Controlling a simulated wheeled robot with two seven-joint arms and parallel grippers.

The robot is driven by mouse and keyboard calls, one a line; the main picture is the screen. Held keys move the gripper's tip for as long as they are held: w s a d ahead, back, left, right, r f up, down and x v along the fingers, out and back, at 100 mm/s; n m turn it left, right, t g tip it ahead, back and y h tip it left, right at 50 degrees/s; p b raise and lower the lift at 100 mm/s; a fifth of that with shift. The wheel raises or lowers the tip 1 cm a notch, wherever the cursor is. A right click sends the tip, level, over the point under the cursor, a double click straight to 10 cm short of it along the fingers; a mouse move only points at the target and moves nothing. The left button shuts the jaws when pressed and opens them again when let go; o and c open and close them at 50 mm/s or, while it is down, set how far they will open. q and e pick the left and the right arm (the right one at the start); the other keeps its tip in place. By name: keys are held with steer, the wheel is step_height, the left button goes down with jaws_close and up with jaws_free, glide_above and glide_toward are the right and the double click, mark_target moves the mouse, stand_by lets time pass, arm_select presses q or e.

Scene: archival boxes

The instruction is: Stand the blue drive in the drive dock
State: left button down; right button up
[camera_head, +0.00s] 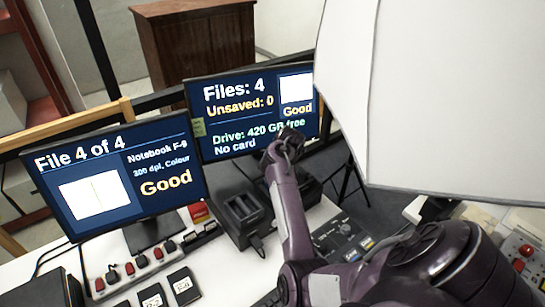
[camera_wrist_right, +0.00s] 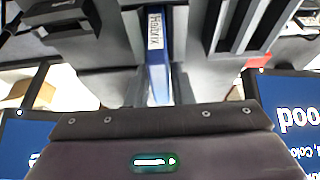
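The blue drive (camera_wrist_right: 158,75), with a white lettered label, stands upright in the middle of the right wrist view, between the fingers of my right gripper (camera_wrist_right: 158,92). I cannot tell whether the fingers touch it. In the head view my right gripper (camera_head: 285,145) is in front of the right-hand monitor, its fingertips unclear, and the drive is hidden there. A black unit with two open slots, apparently the drive dock (camera_head: 243,213), stands on the desk left of my right arm. Its slots also show at the right of the wrist view (camera_wrist_right: 238,28). My left gripper is not in view.
Another dark unit (camera_head: 308,188) is partly behind my arm. A control panel (camera_head: 345,238) lies to the right. Several cards and switches occupy the desk's left front. A large white panel (camera_head: 450,100) fills the upper right.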

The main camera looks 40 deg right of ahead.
steer(key=o, duration=0.4)
steer(key=v, duration=0.8)
steer(key=shift+b, duration=0.3)
steer(key=shift+f, duration=0.1)
stand_by(0.3)
